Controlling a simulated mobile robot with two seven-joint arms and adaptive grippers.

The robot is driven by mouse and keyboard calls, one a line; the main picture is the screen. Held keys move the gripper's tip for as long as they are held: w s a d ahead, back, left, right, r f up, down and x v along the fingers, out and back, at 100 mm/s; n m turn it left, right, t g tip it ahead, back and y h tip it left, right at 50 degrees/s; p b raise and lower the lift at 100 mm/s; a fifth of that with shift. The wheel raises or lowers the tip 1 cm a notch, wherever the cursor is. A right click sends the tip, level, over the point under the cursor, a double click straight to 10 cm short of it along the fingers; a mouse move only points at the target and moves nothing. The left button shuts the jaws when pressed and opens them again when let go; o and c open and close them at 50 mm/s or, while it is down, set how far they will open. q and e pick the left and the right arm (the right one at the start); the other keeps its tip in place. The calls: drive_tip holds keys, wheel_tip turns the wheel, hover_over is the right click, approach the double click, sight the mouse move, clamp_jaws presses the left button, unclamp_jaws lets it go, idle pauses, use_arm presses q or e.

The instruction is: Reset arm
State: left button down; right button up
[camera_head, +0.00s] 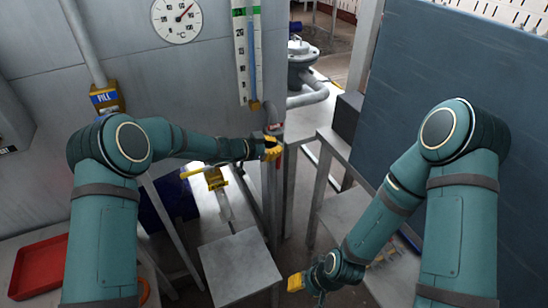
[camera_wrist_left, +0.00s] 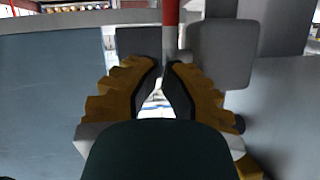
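My left arm reaches in from the left in the head view. Its yellow-fingered left gripper (camera_head: 271,149) is near the centre, beside a grey post and a small red part (camera_head: 278,178). In the left wrist view the left gripper (camera_wrist_left: 165,65) has its fingertips close together, with a narrow gap behind them. A red and grey upright bar (camera_wrist_left: 171,20) shows past the tips; I cannot tell whether they touch it. My right arm is bent down on the right. Its right gripper (camera_head: 294,282) hangs low near the bottom centre, and its finger gap is not visible.
A grey stool-like block (camera_head: 238,265) stands between the arms. A dark panel (camera_head: 455,70) is at the right, with a grey table (camera_head: 345,212) near the right arm. A red tray (camera_head: 38,268) lies at lower left. A gauge (camera_head: 177,18) and a thermometer (camera_head: 247,50) are on the wall.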

use_arm(q)
drive_tip(key=shift+r, duration=0.6)
drive_tip(key=shift+f, duration=0.1)
drive_tip(key=s+a+f+n+y, duration=0.2)
drive_tip(key=s+a+f+n, duration=0.15)
drive_tip(key=s+f, duration=0.2)
drive_tip(key=s+a+f+n+g+y, duration=0.1)
drive_tip(key=s+a+f+n, duration=0.1)
drive_tip(key=s+f+n, duration=0.3)
drive_tip(key=s+a+f+n+y, duration=0.2)
drive_tip(key=s+a+f, duration=0.15)
drive_tip(key=s, duration=0.35)
drive_tip(key=s+a+f+n+g+y, duration=0.1)
drive_tip(key=s+a+f+n+g, duration=0.1)
drive_tip(key=s, duration=0.7)
drive_tip(key=s+a+f+n+g+y, duration=0.2)
drive_tip(key=s+n, duration=0.1)
drive_tip(key=s, duration=0.7)
drive_tip(key=shift+s+a+f+g, duration=0.2)
drive_tip(key=shift+f+g, duration=0.1)
drive_tip(key=shift+f, duration=0.1)
